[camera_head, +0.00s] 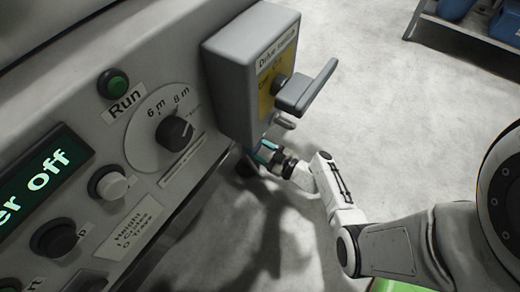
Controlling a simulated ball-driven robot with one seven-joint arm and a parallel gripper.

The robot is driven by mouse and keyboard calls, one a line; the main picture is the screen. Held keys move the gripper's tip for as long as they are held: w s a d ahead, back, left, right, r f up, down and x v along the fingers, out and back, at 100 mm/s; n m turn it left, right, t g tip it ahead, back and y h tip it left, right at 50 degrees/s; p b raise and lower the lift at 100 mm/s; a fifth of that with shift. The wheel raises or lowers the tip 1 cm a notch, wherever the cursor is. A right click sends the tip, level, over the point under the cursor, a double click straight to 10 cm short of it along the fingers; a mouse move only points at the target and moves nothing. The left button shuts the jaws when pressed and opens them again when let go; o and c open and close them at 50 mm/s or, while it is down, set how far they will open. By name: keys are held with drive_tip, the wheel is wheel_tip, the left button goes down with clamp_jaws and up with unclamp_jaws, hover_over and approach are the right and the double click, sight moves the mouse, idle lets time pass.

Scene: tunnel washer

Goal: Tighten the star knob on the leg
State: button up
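My arm reaches in from the right, and my gripper (262,155) is low beside the machine, just under the grey switch box. Its fingers are small, in shadow and partly hidden. I cannot tell whether they are open or shut. A dark rounded shape (245,168) shows right at the fingertips, against the machine's lower side. It may be the star knob, but it is too dark and small to be sure. I cannot tell whether my gripper touches it. The leg cannot be clearly made out.
The grey switch box (225,75) with its protruding handle (307,88) overhangs my gripper closely. The control panel has a green button (113,83), a dial (174,133) and a display (45,175). Open pale floor (400,120) lies right. A shelf (465,35) with blue containers stands at top right.

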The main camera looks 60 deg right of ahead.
drive_tip(key=c, duration=0.6)
drive_tip(key=shift+m, duration=0.3)
drive_tip(key=shift+s+r+m+p, duration=0.15)
drive_tip(key=shift+m+p, duration=0.85)
drive_tip(key=shift+m, duration=7.85)
drive_tip(key=shift+w+r+m+p, duration=0.15)
drive_tip(key=shift+m+p, duration=0.8)
drive_tip(key=shift+m, duration=7.9)
drive_tip(key=shift+s, duration=0.1)
